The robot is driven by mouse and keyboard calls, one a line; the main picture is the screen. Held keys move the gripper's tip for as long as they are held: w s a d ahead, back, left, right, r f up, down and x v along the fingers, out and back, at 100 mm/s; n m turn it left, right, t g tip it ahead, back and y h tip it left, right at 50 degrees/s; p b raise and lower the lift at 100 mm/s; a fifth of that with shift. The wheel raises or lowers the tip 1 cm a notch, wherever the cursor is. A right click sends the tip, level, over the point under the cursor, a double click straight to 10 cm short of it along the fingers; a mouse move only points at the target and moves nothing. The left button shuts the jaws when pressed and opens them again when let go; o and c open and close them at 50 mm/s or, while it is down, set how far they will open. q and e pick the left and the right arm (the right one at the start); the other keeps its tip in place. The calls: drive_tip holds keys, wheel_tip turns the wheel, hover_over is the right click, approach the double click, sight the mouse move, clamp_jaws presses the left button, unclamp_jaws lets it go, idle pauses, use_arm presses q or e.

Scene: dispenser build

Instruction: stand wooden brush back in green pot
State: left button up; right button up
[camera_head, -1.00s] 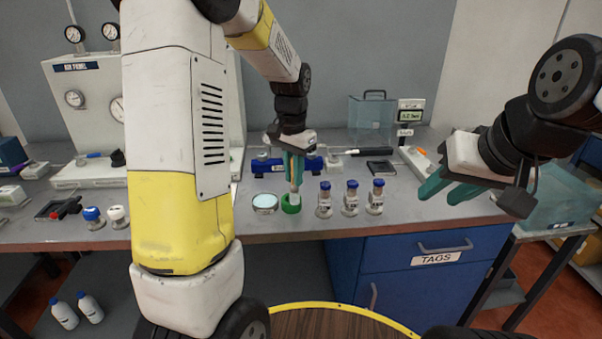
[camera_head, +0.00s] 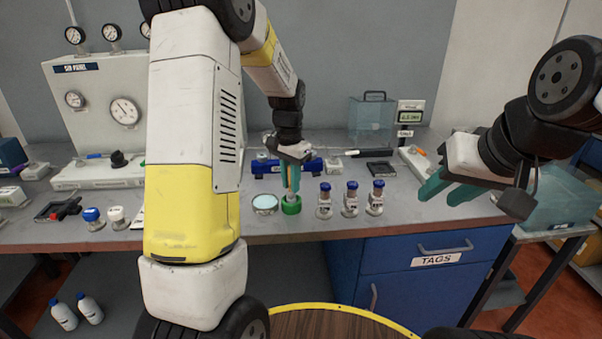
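The green pot (camera_head: 291,208) stands near the bench's front edge, beside a round pale blue dish. My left gripper (camera_head: 291,188) points down just above it, with its teal fingers shut on the wooden brush (camera_head: 289,176). Only a narrow strip of the handle shows between the fingers. The brush's lower end is at the pot's mouth; how deep it sits in the pot is too small to tell. My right gripper (camera_head: 452,186) is open and empty, off to the right above the bench's front edge.
Several blue-capped bottles (camera_head: 324,203) stand just right of the pot. The round dish (camera_head: 265,204) is close on its left. A blue holder (camera_head: 270,167) lies behind. A clear box (camera_head: 370,122) stands at the back.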

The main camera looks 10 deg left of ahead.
use_arm(q)
drive_tip(key=shift+o, duration=1.3)
drive_tip(key=shift+r, duration=0.1)
drive_tip(key=r, duration=1.2)
drive_tip(key=shift+s+a, duration=0.1)
drive_tip(key=shift+s, duration=0.1)
drive_tip(key=s+d+r+n+t+h, duration=0.1)
drive_tip(key=s+r+n+t, duration=0.1)
drive_tip(key=s, duration=1)
drive_tip(key=s+d+r+n+t+h, duration=0.1)
drive_tip(key=s+r+n+t, duration=0.2)
drive_tip(key=s, duration=0.9)
drive_tip(key=shift+d+t, duration=0.2)
drive_tip(key=shift+t, duration=0.2)
